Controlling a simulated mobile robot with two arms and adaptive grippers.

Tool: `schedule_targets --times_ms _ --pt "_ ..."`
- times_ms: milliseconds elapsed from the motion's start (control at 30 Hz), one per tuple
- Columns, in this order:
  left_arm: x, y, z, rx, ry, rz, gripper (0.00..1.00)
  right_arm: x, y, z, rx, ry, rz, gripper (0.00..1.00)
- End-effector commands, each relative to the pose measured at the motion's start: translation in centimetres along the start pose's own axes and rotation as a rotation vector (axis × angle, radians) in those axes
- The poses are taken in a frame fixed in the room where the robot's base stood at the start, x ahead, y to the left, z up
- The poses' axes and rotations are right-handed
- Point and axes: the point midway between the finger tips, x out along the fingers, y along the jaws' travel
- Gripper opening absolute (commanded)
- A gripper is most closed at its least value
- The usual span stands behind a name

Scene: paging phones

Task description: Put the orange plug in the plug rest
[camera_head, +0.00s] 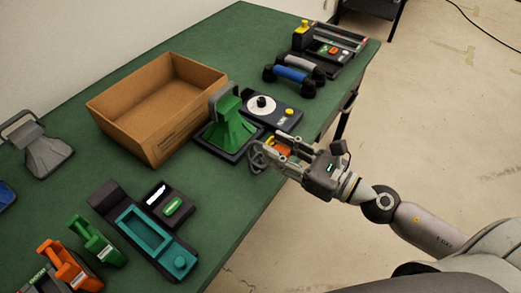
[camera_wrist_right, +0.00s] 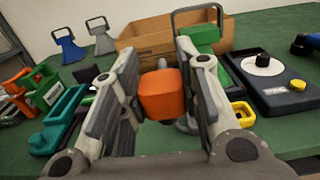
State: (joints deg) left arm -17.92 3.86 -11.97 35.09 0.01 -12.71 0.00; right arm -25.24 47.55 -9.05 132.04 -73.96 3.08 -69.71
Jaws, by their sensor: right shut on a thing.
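The orange plug (camera_wrist_right: 163,95) is a blocky piece held between the two fingers of my right gripper (camera_wrist_right: 160,100). In the head view my right gripper (camera_head: 272,157) is at the table's front edge, beside the base of the green stand, and its fingers hide most of the plug. In the wrist view a yellow square rim (camera_wrist_right: 242,112) lies just right of the right finger, near the black dial panel. I cannot tell for certain which thing is the plug rest. My left gripper is not in view.
A cardboard box (camera_head: 125,125) stands behind the green stand (camera_head: 226,125). The black dial panel (camera_head: 285,112) lies to its right. A teal tray unit (camera_head: 120,215) and green and orange holders are at left. Dumbbells (camera_head: 290,75) lie farther back. Bare green table shows between them.

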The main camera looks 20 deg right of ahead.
Motion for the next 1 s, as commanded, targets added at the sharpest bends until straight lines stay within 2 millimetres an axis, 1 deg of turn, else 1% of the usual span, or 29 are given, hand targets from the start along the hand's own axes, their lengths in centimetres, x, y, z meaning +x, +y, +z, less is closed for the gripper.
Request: schedule_targets --times_ms 33,233,267,300,433,633,733,833,900,1000 --pt "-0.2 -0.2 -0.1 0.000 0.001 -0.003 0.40 0.9 -0.6 -0.1 -0.001 -0.004 -0.003 0.03" --pt "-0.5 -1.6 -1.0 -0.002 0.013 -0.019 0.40 4.2 -2.4 -1.8 0.000 -0.005 -0.002 0.03" --pt "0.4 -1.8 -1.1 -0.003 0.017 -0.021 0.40 4.5 -2.6 -3.2 0.003 -0.004 -0.005 0.03" --pt "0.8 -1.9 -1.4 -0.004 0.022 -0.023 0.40 5.1 -2.9 -4.1 0.004 -0.004 -0.004 0.03" --pt "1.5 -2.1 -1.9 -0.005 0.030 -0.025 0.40 6.5 -3.7 -6.0 0.003 -0.003 -0.002 0.03" --pt "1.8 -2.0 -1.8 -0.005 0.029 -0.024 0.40 7.5 -4.2 -7.2 0.001 -0.001 -0.001 0.03" --pt "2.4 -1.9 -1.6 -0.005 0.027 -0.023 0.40 8.3 -4.7 -8.2 0.003 -0.003 -0.002 0.03" --pt "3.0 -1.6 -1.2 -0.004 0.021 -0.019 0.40 8.1 -4.5 -10.1 0.007 -0.001 -0.002 0.03" --pt "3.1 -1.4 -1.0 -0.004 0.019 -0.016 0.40 8.1 -4.6 -10.7 0.005 0.000 -0.002 0.03" --pt "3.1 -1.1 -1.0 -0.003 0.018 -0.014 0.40 8.1 -4.5 -11.0 0.002 -0.001 -0.001 0.03"
